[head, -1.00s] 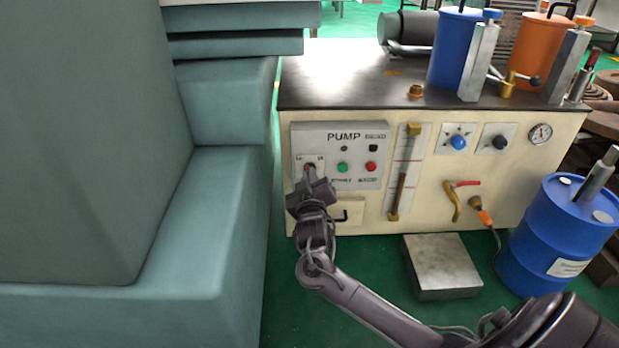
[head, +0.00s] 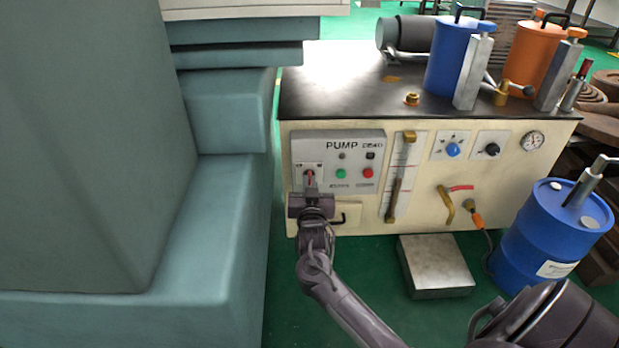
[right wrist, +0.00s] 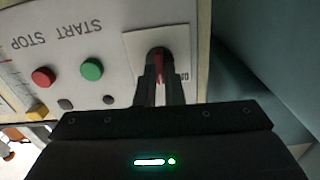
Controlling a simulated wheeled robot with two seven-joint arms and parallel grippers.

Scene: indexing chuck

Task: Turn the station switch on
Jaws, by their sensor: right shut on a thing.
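The station switch (head: 309,176) is a small red handle on a white plate at the left end of the grey PUMP panel (head: 340,149). In the right wrist view, the red handle (right wrist: 160,66) stands between the two dark fingers of my right gripper (right wrist: 161,82). That gripper is shut on it, and the fingers cover part of the handle and its plate. In the head view my right gripper (head: 310,187) reaches the switch from below, with its body level. A label beside the handle is partly hidden. My left gripper is not in view.
Green (head: 341,174) and red (head: 368,173) buttons sit right of the switch. A large teal machine body (head: 215,225) stands close on the left. A metal block (head: 436,266) and a blue drum (head: 556,235) stand on the floor to the right.

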